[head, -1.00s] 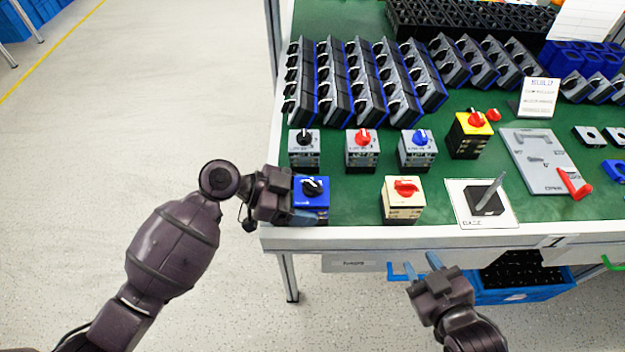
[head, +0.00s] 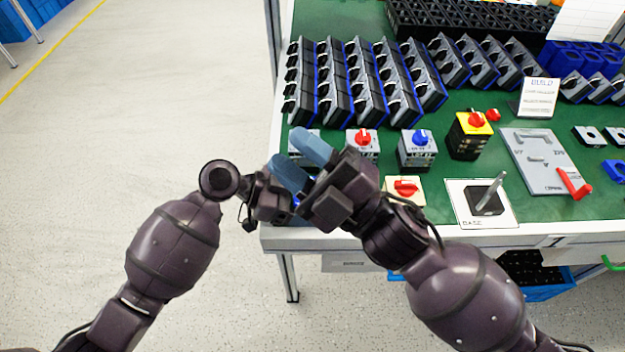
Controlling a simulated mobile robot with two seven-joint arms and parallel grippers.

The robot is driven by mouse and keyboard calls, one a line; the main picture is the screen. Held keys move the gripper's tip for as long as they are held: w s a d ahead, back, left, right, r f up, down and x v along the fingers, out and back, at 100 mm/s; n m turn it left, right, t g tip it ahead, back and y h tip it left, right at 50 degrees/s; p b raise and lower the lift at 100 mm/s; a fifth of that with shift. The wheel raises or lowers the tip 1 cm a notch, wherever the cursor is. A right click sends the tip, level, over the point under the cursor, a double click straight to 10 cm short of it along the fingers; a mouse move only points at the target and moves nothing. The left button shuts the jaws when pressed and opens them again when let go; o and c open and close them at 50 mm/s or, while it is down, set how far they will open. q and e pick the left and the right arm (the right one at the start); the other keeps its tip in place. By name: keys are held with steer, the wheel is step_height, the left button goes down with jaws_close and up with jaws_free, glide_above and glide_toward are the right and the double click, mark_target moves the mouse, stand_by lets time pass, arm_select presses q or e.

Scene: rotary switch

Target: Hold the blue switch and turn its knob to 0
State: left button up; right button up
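The blue switch (head: 296,199) is at the table's front left corner. Only a sliver of its blue body shows; its knob is hidden behind my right gripper. My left gripper (head: 280,200) is at the switch's left side, with its fingers hidden, so I cannot tell whether it is closed on the switch. My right gripper (head: 294,158) is over the blue switch, its two blue-grey fingers apart and pointing up-left in the picture.
A cream switch with a red knob (head: 404,187) stands just right of my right gripper, partly covered by it. Behind are grey switches with a red knob (head: 362,138) and a blue knob (head: 420,138). A lever on a white base (head: 486,200) stands farther right.

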steer(key=s+a+r+n+g+y, duration=0.1)
steer(key=s+a+n+g, duration=0.2)
steer(key=n+g, duration=0.45)
steer(key=s+a+r+n+g, duration=0.2)
steer(key=s+a+n+g, duration=0.15)
steer(key=n+g, duration=0.35)
step_height(320, 180, down, 5)
steer(key=s+a+n+g+h, duration=0.25)
steer(key=n+g+h, duration=0.35)
steer(key=h, duration=0.4)
steer(key=w+d+f+t+h, duration=0.1)
steer(key=w+d+t+h, duration=0.45)
steer(key=w, duration=0.25)
steer(key=w+d+f+t+h, duration=0.1)
steer(key=w+d+t+h, duration=0.35)
steer(key=w+h, duration=0.3)
steer(key=shift+m+y, duration=0.25)
steer(key=shift+y, duration=0.05)
steer(key=shift+w+d+f, duration=0.1)
steer(key=shift+d+f, duration=0.05)
steer(key=shift+f, duration=1.35)
steer(key=shift+w+d+f, duration=0.1)
steer(key=shift+f, duration=1.35)
steer(key=shift+w+d+f, duration=0.1)
steer(key=shift+d+f, duration=0.05)
steer(key=shift+f, duration=1.35)
steer(key=shift+c, duration=0.4)
